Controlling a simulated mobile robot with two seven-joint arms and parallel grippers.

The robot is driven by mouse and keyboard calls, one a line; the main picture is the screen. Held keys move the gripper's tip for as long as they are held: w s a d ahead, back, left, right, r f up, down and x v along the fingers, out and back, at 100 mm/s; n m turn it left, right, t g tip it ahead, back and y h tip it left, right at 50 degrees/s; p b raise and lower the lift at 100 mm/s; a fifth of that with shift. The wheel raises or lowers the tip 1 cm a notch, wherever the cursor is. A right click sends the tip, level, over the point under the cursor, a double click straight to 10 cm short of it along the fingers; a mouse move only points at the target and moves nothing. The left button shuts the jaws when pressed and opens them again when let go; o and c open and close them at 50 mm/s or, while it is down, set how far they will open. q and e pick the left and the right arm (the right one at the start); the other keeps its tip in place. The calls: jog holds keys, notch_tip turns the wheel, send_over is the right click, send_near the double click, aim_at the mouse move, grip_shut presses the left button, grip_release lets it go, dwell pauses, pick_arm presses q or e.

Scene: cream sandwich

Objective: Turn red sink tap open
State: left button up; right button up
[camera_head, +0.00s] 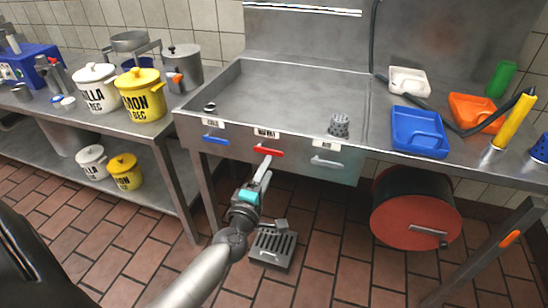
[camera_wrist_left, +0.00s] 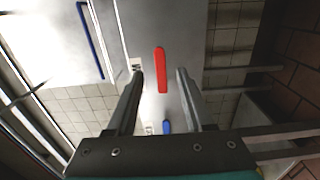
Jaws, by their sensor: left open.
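The red sink tap (camera_head: 268,151) is a flat lever on the front panel of the steel sink (camera_head: 300,100), under a small white label. It lies roughly along the panel, tilting slightly down to the right. My left gripper (camera_head: 263,168) is open just in front of and below it. In the left wrist view, the red lever (camera_wrist_left: 160,68) shows ahead, in line with the gap between the two spread fingers (camera_wrist_left: 160,75). The gap around the lever is visible on both sides, and I see no contact. My right gripper is not in view.
A blue lever (camera_head: 215,140) is left of the red one and a grey lever (camera_head: 327,162) is right. A red drum (camera_head: 415,208) is under the right counter.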

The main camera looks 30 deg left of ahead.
aim_at(275, 154)
pick_arm(q)
jog(key=shift+b+x, duration=0.45)
jog(key=shift+x, duration=2.6)
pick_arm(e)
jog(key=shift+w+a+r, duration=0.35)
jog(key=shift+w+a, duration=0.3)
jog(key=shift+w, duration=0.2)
pick_arm(q)
grip_shut()
